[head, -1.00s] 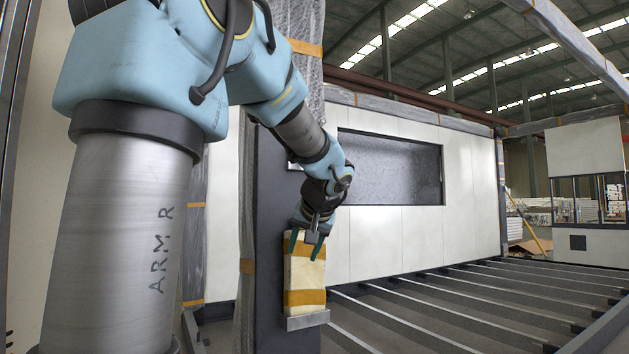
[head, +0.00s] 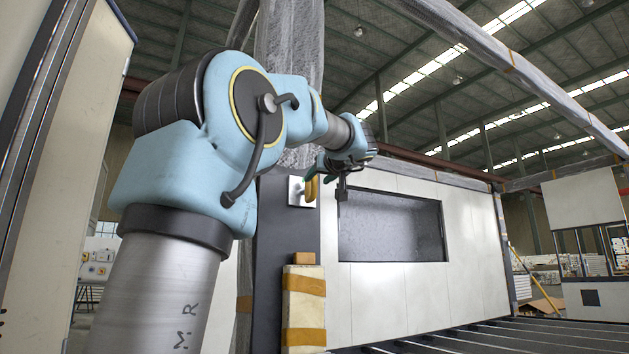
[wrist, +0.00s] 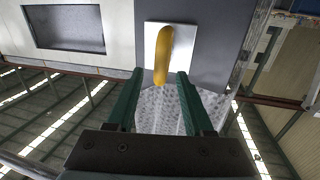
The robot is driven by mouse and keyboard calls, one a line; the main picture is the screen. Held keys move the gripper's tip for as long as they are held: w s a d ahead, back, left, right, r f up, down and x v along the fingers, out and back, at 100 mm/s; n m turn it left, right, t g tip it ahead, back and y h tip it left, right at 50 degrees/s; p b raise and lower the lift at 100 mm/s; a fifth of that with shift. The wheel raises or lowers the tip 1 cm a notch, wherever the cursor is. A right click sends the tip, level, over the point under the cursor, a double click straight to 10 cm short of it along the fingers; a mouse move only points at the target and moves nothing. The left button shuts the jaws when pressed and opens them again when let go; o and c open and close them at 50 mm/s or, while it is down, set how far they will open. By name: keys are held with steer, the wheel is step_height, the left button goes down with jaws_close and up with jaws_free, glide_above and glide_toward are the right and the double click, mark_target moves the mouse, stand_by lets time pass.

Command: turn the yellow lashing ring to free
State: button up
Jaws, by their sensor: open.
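The yellow lashing ring (head: 311,189) stands out from a pale square plate (head: 295,191) on the dark post, upper middle of the head view. In the wrist view the ring (wrist: 162,50) is a long yellow shape, its lower end showing between my fingertips. My gripper (wrist: 159,76) is open, its green fingers on either side of that end. I cannot tell whether they touch it or how deep they reach. In the head view my gripper (head: 329,179) is right beside the ring, partly hidden by its own wrist.
A cream padded block (head: 304,307) with orange straps stands against the post below the ring. A dark recessed opening (head: 392,228) in the white wall panel is to the right. Steel floor beams (head: 480,338) run along the bottom right.

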mark_target(316, 182)
steer(key=shift+p+x, duration=0.4)
steer(key=shift+x, duration=1.6)
steer(key=shift+c, duration=0.3)
steer(key=c, duration=0.8)
steer(key=shift+d+f, duration=0.1)
jaws_close()
